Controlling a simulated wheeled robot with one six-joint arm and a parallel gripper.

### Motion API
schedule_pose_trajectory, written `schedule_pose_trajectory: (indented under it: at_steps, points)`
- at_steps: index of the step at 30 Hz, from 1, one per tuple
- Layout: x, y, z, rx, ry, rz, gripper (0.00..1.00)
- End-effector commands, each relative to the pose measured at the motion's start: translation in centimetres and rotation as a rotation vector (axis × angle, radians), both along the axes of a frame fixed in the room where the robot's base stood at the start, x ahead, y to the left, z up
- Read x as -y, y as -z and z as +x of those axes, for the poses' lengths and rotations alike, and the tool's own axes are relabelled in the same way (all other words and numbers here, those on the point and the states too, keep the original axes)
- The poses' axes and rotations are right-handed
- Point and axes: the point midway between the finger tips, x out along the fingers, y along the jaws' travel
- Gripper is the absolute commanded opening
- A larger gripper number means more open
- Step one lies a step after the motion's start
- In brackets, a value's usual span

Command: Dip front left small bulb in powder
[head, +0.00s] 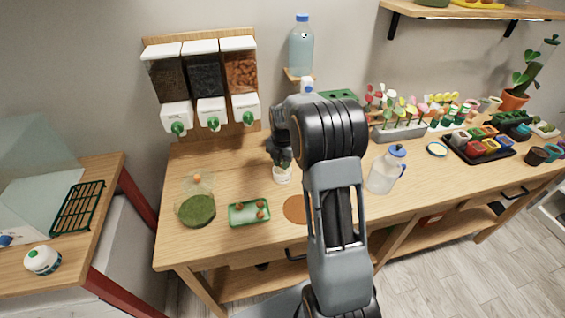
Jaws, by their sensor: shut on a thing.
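My gripper (282,162) is shut, low over a small white pot (282,175) near the middle of the table. What it holds is mostly hidden by the dark fingers and is too small to make out clearly; it is likely a small bulb. I cannot tell whether it touches the pot's contents, and the powder is not clearly visible. A green tray (233,220) lies to the front left of the pot, with a few small brown bulbs (261,204) in it. Its front left part looks bare.
A round dish of green material (197,211) stands left of the tray. An orange-brown disc (295,209) lies to its right, partly behind my arm. Dispensers (207,80) hang at the back left. A black tray of pots (480,150) stands right.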

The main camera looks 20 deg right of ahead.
Motion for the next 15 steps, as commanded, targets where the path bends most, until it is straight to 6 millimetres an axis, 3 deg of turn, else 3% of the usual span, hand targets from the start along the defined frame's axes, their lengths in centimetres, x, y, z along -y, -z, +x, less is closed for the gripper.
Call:
schedule_pose_trajectory:
  at_steps: [15]
  points:
    - [0.0, -4.8, 0.0, 0.001, 0.000, 0.000, 0.04]
